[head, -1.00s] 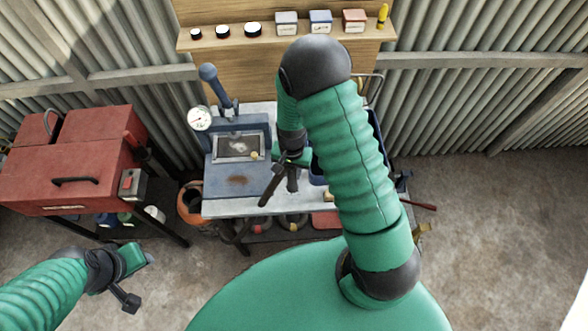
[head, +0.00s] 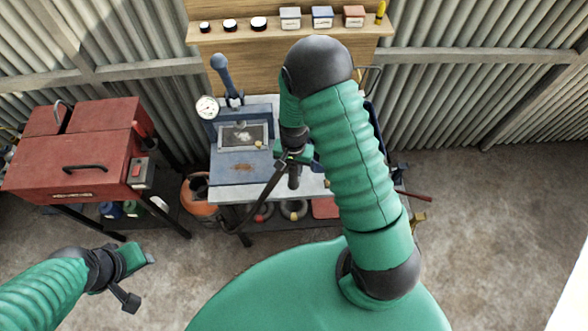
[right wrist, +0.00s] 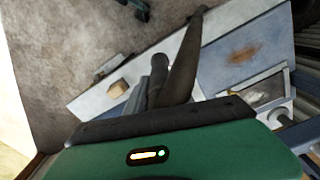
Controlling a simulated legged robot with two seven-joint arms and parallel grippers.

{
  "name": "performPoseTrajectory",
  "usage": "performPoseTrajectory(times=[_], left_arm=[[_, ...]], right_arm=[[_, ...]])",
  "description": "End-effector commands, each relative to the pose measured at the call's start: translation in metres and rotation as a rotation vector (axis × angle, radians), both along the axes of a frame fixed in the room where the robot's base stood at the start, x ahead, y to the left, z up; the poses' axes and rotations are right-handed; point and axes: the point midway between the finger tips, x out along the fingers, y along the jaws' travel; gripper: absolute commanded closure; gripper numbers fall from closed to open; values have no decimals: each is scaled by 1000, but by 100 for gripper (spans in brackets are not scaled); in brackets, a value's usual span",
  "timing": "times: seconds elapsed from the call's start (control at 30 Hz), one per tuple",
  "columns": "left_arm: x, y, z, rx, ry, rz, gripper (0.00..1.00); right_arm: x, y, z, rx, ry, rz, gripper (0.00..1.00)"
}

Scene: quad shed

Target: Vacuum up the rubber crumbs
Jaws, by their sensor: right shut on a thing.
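My right gripper (head: 290,158) is over the bench, just right of a blue press (head: 243,195), shut on a dark tube-like tool (head: 265,190). The dark tube (right wrist: 180,75) also shows ahead of the gripper in the right wrist view. It seems to be a vacuum hose or wand; its tip is hard to make out. An orange canister (head: 199,196) stands on the floor left of the bench. A brown patch (head: 243,167) lies on the press base; I cannot tell whether it is crumbs or rust. My left gripper (head: 140,262) is low at left, away from everything, its jaws unclear.
The bench top (head: 240,211) is pale. The press has a lever (head: 222,70), a gauge (head: 207,107) and a framed plate (head: 258,131). A red cabinet (head: 70,150) stands left. A shelf (head: 270,33) with small tins is behind. The right floor is clear.

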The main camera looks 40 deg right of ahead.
Motion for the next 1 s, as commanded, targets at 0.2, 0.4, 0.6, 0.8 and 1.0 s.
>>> performPoseTrajectory(times=[0.2, 0.4, 0.6, 0.8, 1.0], left_arm=[[0, 0, 20, 0, 0, 0, 64], [0, 0, 31, 0, 0, 0, 64], [0, 0, 32, 0, 0, 0, 64], [0, 0, 32, 0, 0, 0, 64], [0, 0, 32, 0, 0, 0, 64]], right_arm=[[1, -3, 25, 1, -1, 0, 100], [3, -6, 40, 0, -1, 2, 100], [4, -6, 41, 0, 0, 3, 100], [4, -6, 41, 0, 0, 3, 100], [4, -6, 41, 1, -1, 3, 100]])
